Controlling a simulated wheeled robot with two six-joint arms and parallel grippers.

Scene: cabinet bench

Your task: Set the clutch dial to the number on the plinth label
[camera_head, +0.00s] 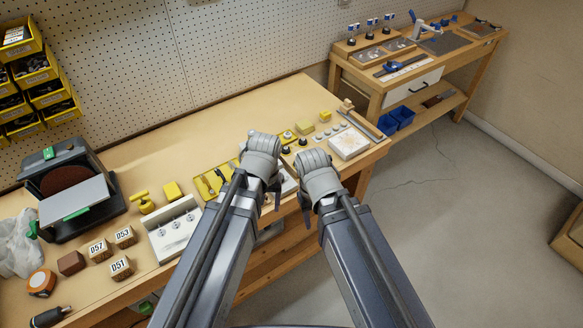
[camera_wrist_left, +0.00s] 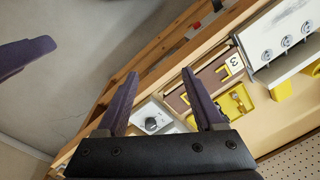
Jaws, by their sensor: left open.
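In the left wrist view, a dark round clutch dial (camera_wrist_left: 152,123) with a light mark sits on a pale grey housing (camera_wrist_left: 140,110). It shows between my left gripper's fingers, and I cannot read its setting. Beside it is a dark brown plinth (camera_wrist_left: 207,78) with a white label (camera_wrist_left: 234,64) that appears to read 3. My left gripper (camera_wrist_left: 162,72) is open and empty; no contact with the dial is visible. In the head view, my left gripper (camera_head: 271,196) hides most of the dial area. My right gripper (camera_head: 307,208) is close on its right, its jaw opening unclear.
A yellow tool tray (camera_head: 211,183) and a white box with several knobs (camera_head: 175,229) stand to the left. Numbered wooden blocks (camera_head: 123,237) and a sander (camera_head: 72,190) are farther left. A white-topped box (camera_head: 349,144) stands right. Clear floor lies beyond the bench edge.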

